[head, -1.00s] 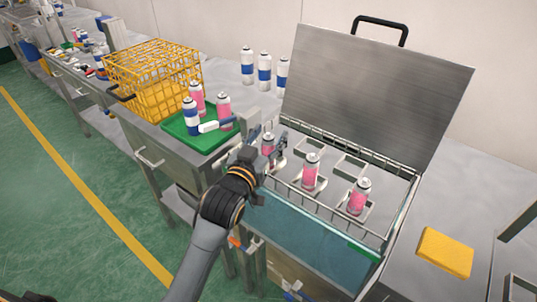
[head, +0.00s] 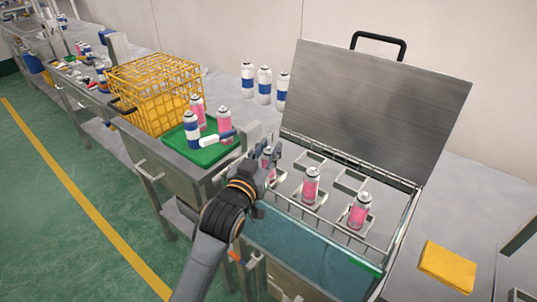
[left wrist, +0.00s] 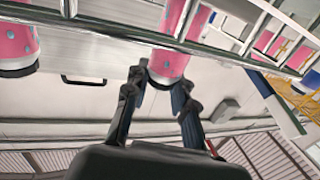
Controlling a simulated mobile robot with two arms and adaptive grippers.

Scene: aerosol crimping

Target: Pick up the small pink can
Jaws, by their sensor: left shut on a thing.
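Three pink cans with silver tops stand in the wire rack of the open steel bath. The leftmost pink can (head: 267,159) is partly hidden by my left gripper (head: 270,160), which is shut on it. The middle pink can (head: 310,186) and the right pink can (head: 360,211) stand free in their rack slots. In the left wrist view, the fingers of my left gripper (left wrist: 160,100) lie on both sides of the held pink can (left wrist: 170,62), beside the rack bars. My right gripper is not in view.
The raised steel lid (head: 380,105) stands behind the rack. A green tray (head: 205,155) with two pink cans and a blue-white can lies left, before a yellow wire basket (head: 155,95). Several blue-white cans (head: 264,85) stand behind. A yellow pad (head: 447,266) lies right.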

